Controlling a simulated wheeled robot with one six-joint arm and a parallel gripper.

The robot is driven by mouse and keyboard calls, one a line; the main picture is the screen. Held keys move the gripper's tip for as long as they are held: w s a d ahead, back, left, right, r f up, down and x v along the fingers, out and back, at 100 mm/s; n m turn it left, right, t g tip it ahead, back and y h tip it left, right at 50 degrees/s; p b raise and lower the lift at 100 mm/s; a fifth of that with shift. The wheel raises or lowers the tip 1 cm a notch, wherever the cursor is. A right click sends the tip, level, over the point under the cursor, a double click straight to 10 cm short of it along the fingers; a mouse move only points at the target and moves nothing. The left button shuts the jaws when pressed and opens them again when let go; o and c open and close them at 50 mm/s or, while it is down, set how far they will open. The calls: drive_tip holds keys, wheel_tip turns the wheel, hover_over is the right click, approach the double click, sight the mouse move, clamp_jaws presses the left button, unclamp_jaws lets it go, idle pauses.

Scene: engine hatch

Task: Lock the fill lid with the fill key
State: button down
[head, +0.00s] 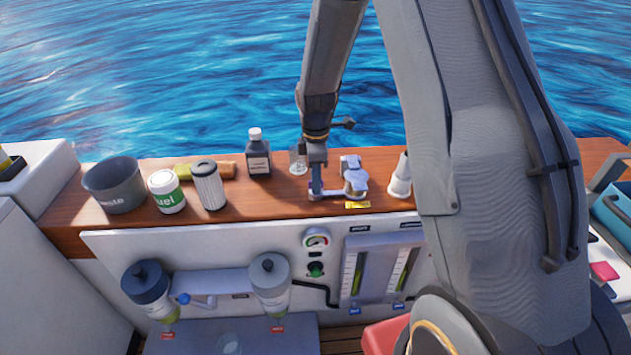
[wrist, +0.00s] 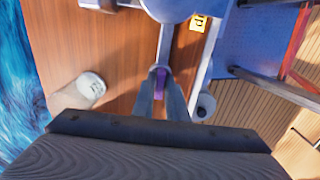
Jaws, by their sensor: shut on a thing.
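My gripper (head: 316,188) is low over the wooden ledge, just left of the fill lid (head: 354,180). In the wrist view my gripper (wrist: 160,92) is shut on the purple end of a grey bar, which I take to be the fill key (wrist: 164,50). The bar runs away from the fingers to a round pale part (wrist: 172,8), cut off by the top edge. In the head view the key (head: 331,194) reaches from the fingers toward the lid. I cannot tell how far it is seated or turned.
A yellow label (head: 357,204) sits in front of the lid. A dark bottle (head: 258,158), a clear glass (head: 298,160), a white filter (head: 208,186), a fuel can (head: 166,192) and a grey pot (head: 113,187) stand left. A white fitting (head: 400,178) stands right, partly behind my arm.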

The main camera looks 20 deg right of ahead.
drive_tip(key=shift+m, duration=0.3)
drive_tip(key=m+p, duration=0.1)
drive_tip(key=m, duration=0.2)
drive_tip(key=shift+m, duration=0.3)
drive_tip(key=m, duration=0.4)
drive_tip(key=shift+p, duration=0.35)
drive_tip(key=m, duration=0.5)
drive_tip(key=m+p, duration=0.1)
drive_tip(key=m, duration=0.3)
drive_tip(key=shift+m, duration=0.3)
drive_tip(key=c, duration=1.8)
unclamp_jaws()
drive_tip(key=shift+o, duration=0.2)
